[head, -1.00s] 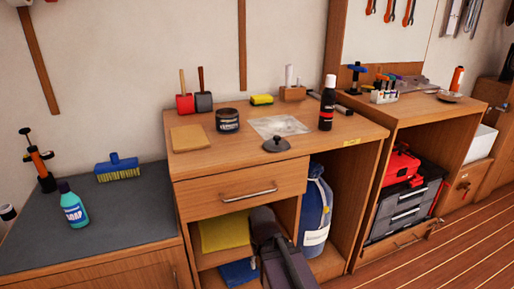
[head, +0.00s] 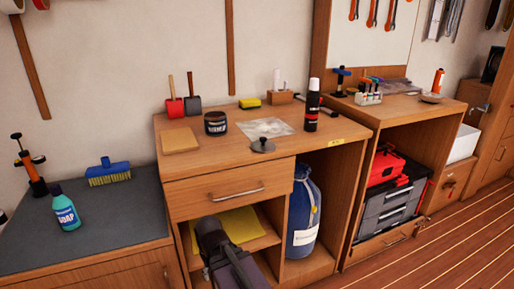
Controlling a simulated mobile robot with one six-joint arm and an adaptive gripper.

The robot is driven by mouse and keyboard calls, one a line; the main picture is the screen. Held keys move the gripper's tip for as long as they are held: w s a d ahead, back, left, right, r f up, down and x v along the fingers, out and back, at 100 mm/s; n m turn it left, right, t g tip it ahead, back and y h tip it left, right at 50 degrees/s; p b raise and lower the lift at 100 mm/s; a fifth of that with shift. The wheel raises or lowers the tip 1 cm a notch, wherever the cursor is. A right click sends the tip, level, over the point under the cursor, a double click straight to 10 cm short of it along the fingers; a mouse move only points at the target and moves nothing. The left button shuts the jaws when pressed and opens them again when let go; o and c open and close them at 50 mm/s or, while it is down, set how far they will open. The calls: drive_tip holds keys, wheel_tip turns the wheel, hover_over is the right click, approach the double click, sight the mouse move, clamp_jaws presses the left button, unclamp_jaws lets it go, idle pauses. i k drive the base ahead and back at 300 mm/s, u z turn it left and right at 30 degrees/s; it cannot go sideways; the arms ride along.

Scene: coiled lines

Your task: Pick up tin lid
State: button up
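The tin lid (head: 262,147) is a small dark grey disc with a knob on top. It lies knob up near the front edge of the wooden workbench top (head: 215,158), just in front of a pale sheet. A dark tin (head: 216,124) with a white-lettered label stands behind it to the left. My gripper (head: 211,234) appears as a dark shape at the end of my arm, low in front of the bench's open shelves. It is below and to the left of the lid and well apart from it. Its fingers cannot be made out.
A sanding-type tan pad (head: 180,140), red and dark scoops or brushes (head: 175,106), a yellow sponge (head: 250,103) and a black bottle (head: 312,108) stand around the lid. A drawer handle (head: 236,194) juts out below. A blue bag (head: 303,215) fills the right compartment.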

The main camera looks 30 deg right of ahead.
sight(262, 146)
drive_tip(key=u, duration=0.1)
drive_tip(key=k, duration=1.5)
drive_tip(key=z, duration=0.85)
drive_tip(key=i, duration=1)
